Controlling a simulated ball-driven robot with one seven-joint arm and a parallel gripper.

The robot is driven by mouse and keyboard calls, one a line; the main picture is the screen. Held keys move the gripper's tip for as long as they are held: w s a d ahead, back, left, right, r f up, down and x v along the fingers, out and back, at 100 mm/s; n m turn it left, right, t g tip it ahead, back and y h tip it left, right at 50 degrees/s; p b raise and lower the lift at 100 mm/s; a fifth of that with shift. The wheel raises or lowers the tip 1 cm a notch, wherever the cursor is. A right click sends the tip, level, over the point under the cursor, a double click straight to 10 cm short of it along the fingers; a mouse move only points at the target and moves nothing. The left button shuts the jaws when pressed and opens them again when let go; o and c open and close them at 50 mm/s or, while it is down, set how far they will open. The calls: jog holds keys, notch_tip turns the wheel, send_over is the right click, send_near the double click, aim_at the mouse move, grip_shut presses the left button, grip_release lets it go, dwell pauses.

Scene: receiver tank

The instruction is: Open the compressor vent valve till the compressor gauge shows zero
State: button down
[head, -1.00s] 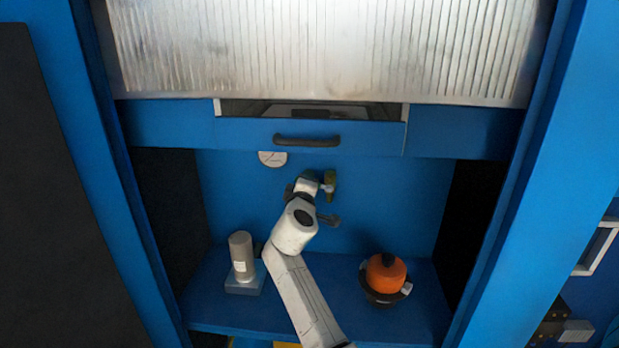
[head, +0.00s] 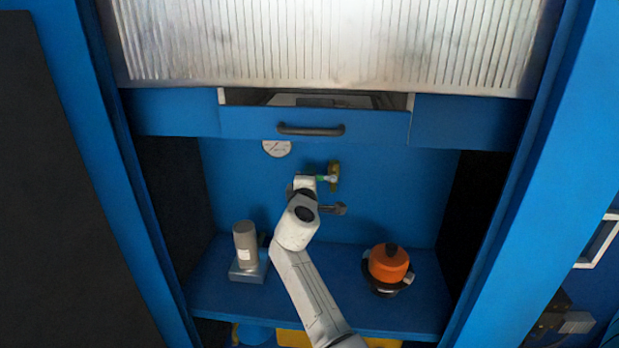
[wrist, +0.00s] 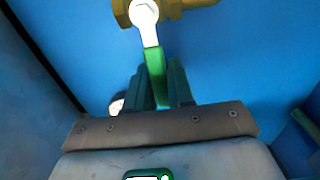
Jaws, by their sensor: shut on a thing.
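The vent valve has a brass body (head: 334,174) on the blue back wall, and it shows at the top of the wrist view (wrist: 183,5). Its lever has a pale metal end and a green handle (wrist: 155,72). My gripper (wrist: 160,80) is shut on the green handle, with its dark green fingers beside it. In the head view my gripper (head: 318,181) is just left of the valve. The round white compressor gauge (head: 277,149) is on the wall, up and left of the valve. The drawer edge hides its top, and its reading is too small to tell.
A blue drawer (head: 370,125) with a dark handle overhangs the alcove. On the blue shelf (head: 325,275), a grey cylinder (head: 246,240) stands left and an orange-topped item (head: 389,264) right. A dark knob or fitting (head: 338,209) is below the valve.

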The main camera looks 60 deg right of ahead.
jog(key=shift+w+f, duration=0.1)
jog(key=shift+f, duration=0.1)
jog(key=c, duration=1.1)
grip_release()
jog(key=shift+r, duration=0.1)
jog(key=shift+o, duration=0.2)
jog(key=shift+a, duration=0.1)
jog(key=v, duration=1)
jog(key=shift+a, duration=0.35)
jog(key=s+a+f+m+g+y+p, duration=0.3)
jog(key=s+a+f+m+y+p, duration=0.3)
jog(key=s+a+f+y, duration=0.6)
jog(key=s+a+f+n+g+y+p, duration=0.1)
jog(key=s+a+f+g+y+p, duration=0.2)
jog(key=s+a, duration=0.9)
jog(key=a+f+y, duration=0.1)
jog(key=a+f, duration=0.1)
jog(key=a, duration=0.2)
jog(key=shift+s, duration=0.2)
